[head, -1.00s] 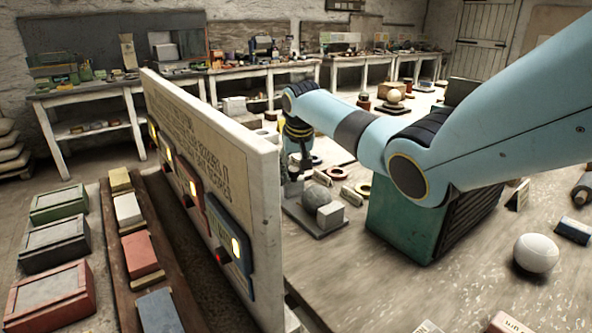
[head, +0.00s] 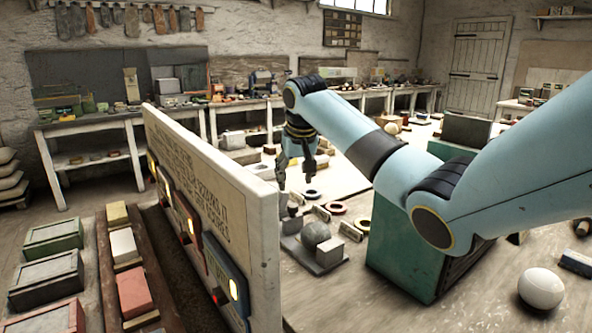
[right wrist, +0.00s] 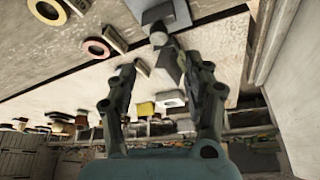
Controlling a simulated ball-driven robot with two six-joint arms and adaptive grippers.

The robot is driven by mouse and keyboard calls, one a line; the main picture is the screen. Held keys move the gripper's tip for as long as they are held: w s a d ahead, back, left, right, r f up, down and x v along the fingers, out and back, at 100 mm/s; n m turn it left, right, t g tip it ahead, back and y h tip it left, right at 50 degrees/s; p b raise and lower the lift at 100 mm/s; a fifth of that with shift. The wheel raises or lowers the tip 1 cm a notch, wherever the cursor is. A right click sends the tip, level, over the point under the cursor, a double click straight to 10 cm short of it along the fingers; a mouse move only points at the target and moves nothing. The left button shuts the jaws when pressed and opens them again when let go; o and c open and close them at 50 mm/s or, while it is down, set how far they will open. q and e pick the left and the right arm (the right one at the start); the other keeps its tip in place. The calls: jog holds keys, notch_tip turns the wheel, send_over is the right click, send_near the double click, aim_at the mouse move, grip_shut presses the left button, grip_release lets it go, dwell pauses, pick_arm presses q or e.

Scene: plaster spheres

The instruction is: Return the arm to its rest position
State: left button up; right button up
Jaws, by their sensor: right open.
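My right arm reaches in from the right in the head view, and its gripper (head: 293,182) hangs down with open, empty fingers above the bench behind the panel. In the right wrist view, the open fingers (right wrist: 160,65) spread with nothing held between them. A grey sphere (head: 316,233) rests on a dark slab (head: 318,260) beside a pale block (head: 331,252), in front of and below the gripper in the head view. A white sphere (head: 541,288) lies on the bench at the right. My left gripper is not in view.
An upright panel (head: 222,190) with lit switches stands left of the gripper. A green crate (head: 400,245) stands beneath my arm. Lidded boxes (head: 48,280) are at the lower left.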

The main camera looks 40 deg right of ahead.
jog(key=shift+v, duration=1.25)
